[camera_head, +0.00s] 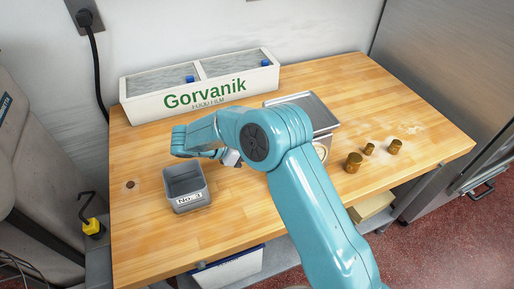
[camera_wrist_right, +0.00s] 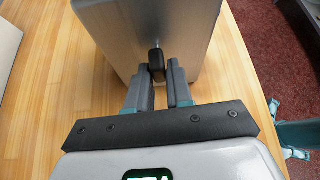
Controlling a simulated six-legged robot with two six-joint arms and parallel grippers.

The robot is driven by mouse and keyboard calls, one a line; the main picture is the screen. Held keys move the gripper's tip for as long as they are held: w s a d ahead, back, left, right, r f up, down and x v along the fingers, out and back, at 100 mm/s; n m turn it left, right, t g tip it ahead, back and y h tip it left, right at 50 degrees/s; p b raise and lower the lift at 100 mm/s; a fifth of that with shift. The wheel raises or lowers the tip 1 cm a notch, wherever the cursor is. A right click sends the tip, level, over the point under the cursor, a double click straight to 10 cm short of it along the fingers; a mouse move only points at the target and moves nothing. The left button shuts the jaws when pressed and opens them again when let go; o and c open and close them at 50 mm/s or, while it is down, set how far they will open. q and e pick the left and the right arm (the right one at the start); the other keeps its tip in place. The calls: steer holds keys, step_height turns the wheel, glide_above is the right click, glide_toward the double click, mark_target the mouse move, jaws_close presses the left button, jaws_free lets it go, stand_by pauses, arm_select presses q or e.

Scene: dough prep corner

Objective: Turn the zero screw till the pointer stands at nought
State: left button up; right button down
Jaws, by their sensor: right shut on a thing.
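The scale shows in the head view as a metal pan (camera_head: 318,108) on a body mostly hidden behind my right arm. Only part of its round dial (camera_head: 321,151) shows, and I cannot read the pointer. In the right wrist view the scale's grey metal body (camera_wrist_right: 120,40) fills the top middle. The dark zero screw (camera_wrist_right: 155,58) sticks out of its side. My right gripper (camera_wrist_right: 160,75) is shut on the screw, one finger on each side. In the head view this gripper (camera_head: 231,158) is small, left of the scale. My left gripper is not in view.
A grey bin marked No. 3 (camera_head: 178,189) stands left of the scale. A long Gorvanik food film box (camera_head: 150,108) stands along the wall. Three brass weights (camera_head: 354,162) stand right of the scale. The wooden table (camera_head: 240,215) is clear in front.

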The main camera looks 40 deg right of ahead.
steer(key=p, duration=0.1)
steer(key=n+g+p, duration=0.1)
steer(key=p, duration=0.1)
steer(key=shift+f+g, duration=0.25)
steer(key=shift+g, duration=0.05)
steer(key=shift+s+n, duration=0.1)
steer(key=shift+n, duration=0.2)
